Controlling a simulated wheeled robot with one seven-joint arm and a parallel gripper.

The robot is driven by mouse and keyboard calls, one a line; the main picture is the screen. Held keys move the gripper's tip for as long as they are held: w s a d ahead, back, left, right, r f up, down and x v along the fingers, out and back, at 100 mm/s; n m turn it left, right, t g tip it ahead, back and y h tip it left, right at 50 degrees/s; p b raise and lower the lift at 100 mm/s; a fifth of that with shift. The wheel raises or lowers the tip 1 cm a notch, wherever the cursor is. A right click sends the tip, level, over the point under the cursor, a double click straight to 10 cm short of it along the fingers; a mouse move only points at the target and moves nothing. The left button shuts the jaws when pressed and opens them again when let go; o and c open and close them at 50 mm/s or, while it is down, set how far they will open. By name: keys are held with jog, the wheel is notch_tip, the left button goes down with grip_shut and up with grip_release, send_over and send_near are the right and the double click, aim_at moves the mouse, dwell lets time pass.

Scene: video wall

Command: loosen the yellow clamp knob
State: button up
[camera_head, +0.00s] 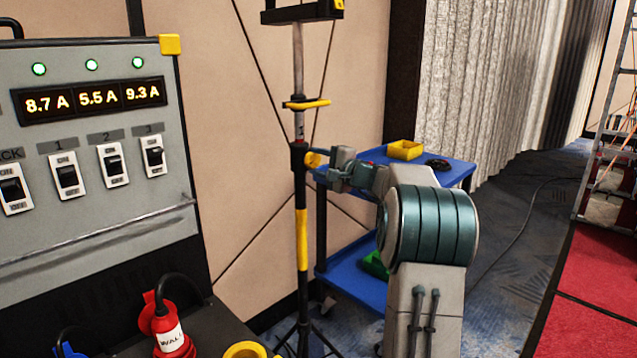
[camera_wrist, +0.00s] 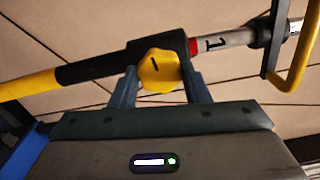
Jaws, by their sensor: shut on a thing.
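The yellow clamp knob (camera_head: 313,160) sits on the black collar (camera_head: 299,157) of an upright stand pole, in the middle of the head view. In the wrist view the yellow knob (camera_wrist: 160,73) lies between my two fingers, with a dark line mark on its face. My gripper (camera_head: 325,170) reaches in from the right and is shut on the knob; it also shows in the wrist view (camera_wrist: 160,82). Above the collar, the thinner grey tube shows a red band (camera_wrist: 194,47) and a dark mark. The knob's stem is hidden.
A grey power panel (camera_head: 85,170) with lit readouts and switches fills the left. A red plug (camera_head: 167,330) stands below it. A red platform (camera_head: 592,300) is at right.

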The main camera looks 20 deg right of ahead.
jog(key=n+b, duration=0.1)
jog(key=b, duration=0.1)
jog(key=n+b, duration=0.2)
jog(key=b, duration=0.1)
jog(key=shift+f+b, duration=0.3)
jog(key=shift+f, duration=0.05)
jog(key=shift+r+n+b, duration=0.15)
jog(key=shift+n+b, duration=0.55)
jog(key=shift+b, duration=0.15)
jog(key=shift+r, duration=0.15)
jog(key=o, duration=1)
jog(key=v, duration=1.4)
jog(key=shift+w+r, duration=0.1)
